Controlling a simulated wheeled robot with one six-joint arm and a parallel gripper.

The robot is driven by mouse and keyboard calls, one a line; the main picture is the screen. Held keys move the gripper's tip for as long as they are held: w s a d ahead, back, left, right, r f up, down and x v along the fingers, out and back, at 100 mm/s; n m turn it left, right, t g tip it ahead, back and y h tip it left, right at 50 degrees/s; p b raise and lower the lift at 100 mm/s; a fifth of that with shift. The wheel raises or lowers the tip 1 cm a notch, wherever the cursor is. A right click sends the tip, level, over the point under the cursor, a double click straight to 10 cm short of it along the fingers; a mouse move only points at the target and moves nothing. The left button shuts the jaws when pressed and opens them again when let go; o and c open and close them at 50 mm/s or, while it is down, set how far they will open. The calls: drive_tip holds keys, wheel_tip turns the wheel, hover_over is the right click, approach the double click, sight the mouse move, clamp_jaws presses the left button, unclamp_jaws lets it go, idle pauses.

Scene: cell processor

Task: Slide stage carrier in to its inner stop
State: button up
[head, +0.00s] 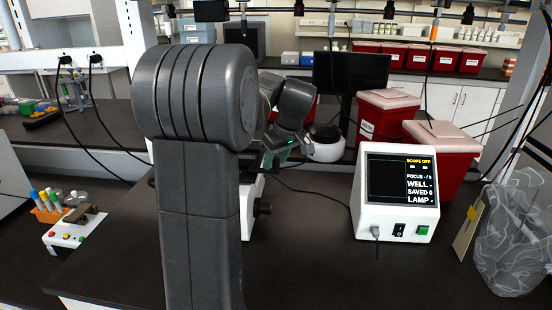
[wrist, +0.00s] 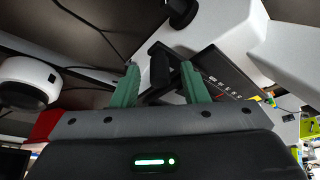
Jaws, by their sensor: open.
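In the wrist view my gripper (wrist: 159,68) is open, with its two green fingers apart. A short black knob or handle (wrist: 158,54) shows between the fingertips; I cannot tell whether either finger touches it. A dark flat plate with light markings (wrist: 222,78), likely the stage carrier, lies behind and to the right of the right finger, against a white microscope body (wrist: 225,25). In the head view my arm hides most of the white microscope (head: 247,208), and the carrier cannot be made out. My gripper (head: 277,157) is beside the microscope's top there.
A white box with a screen reading SCOPE OFF (head: 396,195) stands to the right of the microscope. Red bins (head: 440,150) stand behind it, and a clear bag (head: 515,240) is at far right. The dark bench between microscope and box is clear except for a cable.

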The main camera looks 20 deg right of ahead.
clamp_jaws()
drive_tip(key=shift+w+a, duration=0.65)
drive_tip(key=shift+a, duration=0.4)
drive_tip(key=shift+w+a, duration=0.65)
drive_tip(key=shift+a, duration=0.4)
drive_tip(key=shift+w+a, duration=0.65)
drive_tip(key=shift+a, duration=0.4)
unclamp_jaws()
drive_tip(key=shift+w+a, duration=0.15)
drive_tip(key=shift+a, duration=0.1)
drive_tip(key=shift+d, duration=0.1)
drive_tip(key=v, duration=1.3)
drive_tip(key=shift+s+r+b, duration=0.3)
drive_tip(key=shift+b, duration=0.15)
